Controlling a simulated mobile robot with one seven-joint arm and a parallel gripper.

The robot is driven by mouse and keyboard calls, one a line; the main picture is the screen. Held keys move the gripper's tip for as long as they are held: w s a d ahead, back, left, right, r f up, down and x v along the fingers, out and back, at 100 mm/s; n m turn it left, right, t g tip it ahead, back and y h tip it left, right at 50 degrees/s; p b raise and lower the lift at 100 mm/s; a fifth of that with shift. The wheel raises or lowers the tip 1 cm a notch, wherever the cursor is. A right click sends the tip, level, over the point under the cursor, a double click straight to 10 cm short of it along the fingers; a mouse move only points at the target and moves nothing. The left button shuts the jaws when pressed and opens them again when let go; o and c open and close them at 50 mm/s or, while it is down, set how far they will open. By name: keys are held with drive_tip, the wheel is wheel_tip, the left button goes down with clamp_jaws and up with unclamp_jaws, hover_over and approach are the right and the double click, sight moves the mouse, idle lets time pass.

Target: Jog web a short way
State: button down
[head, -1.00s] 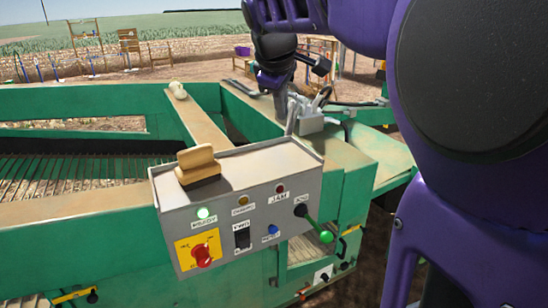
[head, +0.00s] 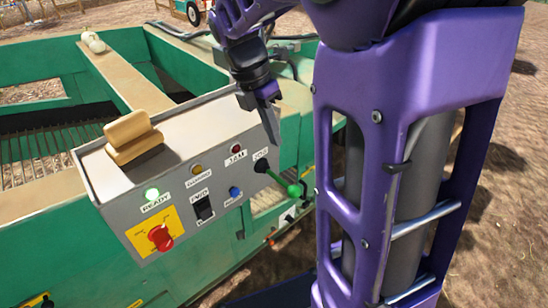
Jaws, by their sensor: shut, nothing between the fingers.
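The grey control box (head: 105,180) stands at the machine's near corner. On its sloped front, the jog lever (head: 279,178) has a black base and a green knob (head: 294,190), and points down to the right. The web of dark rods (head: 50,145) lies inside the green frame.
The front also has a red knob (head: 160,238) on a yellow plate, a black switch (head: 203,207), a blue button (head: 234,191), an amber lamp (head: 197,169) and a red JAM lamp (head: 236,149). A wooden-backed brush (head: 130,135) lies on top. Pale onions (head: 93,42) rest on a beam.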

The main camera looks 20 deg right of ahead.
sight(291, 187)
drive_tip(key=b+x, duration=0.2)
drive_tip(key=x, duration=1.2)
drive_tip(key=shift+w+b, duration=0.1)
drive_tip(key=shift+b, duration=0.25)
drive_tip(key=shift+f, duration=0.15)
